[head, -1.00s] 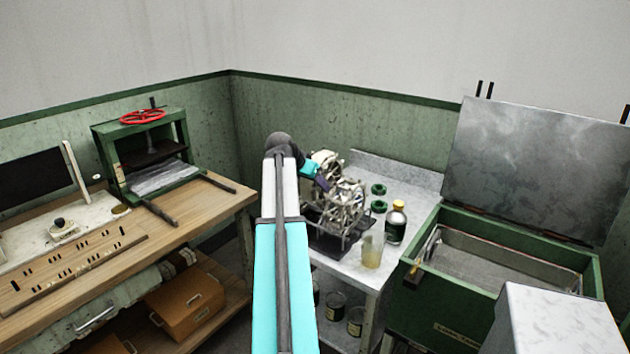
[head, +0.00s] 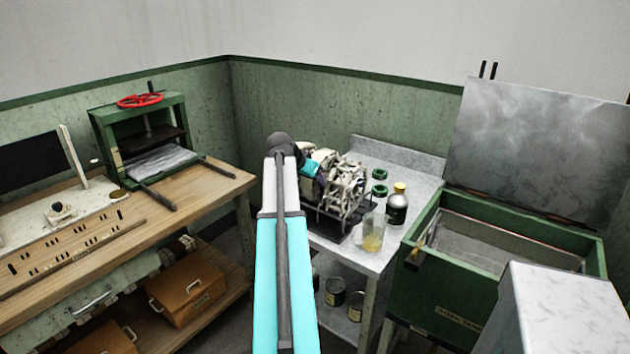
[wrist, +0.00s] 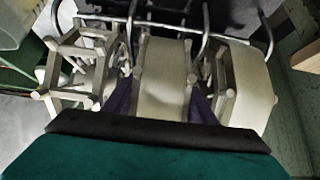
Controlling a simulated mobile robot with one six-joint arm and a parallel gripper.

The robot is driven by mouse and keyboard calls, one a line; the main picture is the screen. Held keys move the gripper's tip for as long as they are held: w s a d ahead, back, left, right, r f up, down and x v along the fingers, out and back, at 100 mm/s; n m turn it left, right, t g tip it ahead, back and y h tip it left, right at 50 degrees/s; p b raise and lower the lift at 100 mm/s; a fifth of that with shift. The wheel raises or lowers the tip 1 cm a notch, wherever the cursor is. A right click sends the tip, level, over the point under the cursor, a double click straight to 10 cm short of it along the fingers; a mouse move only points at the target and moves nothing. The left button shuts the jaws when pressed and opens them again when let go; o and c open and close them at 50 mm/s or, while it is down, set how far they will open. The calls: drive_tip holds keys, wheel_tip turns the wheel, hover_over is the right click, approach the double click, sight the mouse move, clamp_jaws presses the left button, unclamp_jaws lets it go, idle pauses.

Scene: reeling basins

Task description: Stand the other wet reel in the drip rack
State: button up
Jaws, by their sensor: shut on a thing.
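My gripper (wrist: 162,105) is shut on a reel wound with cream skein (wrist: 165,70), with a dark purple finger at each side. In the head view, my gripper (head: 318,178) is at the drip rack (head: 330,222) on the grey table, partly hidden by my arm. The held reel is among the rack's wire bars; I cannot tell whether it rests on the base. Another cream-wound reel (wrist: 250,85) stands close on its right in the wrist view. A bare-framed reel (wrist: 75,68) is on its left. In the head view the pale reel frames (head: 345,190) overlap.
A green lidded tank (head: 450,285) is further right. A wooden bench (head: 190,205) with a red-wheeled press (head: 140,145) is on the left.

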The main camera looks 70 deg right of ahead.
drive_tip(key=o, duration=1.2)
drive_tip(key=shift+a+r, duration=0.1)
drive_tip(key=shift+b+v, duration=0.9)
drive_tip(key=shift+v, duration=5.9)
drive_tip(key=shift+w, duration=0.1)
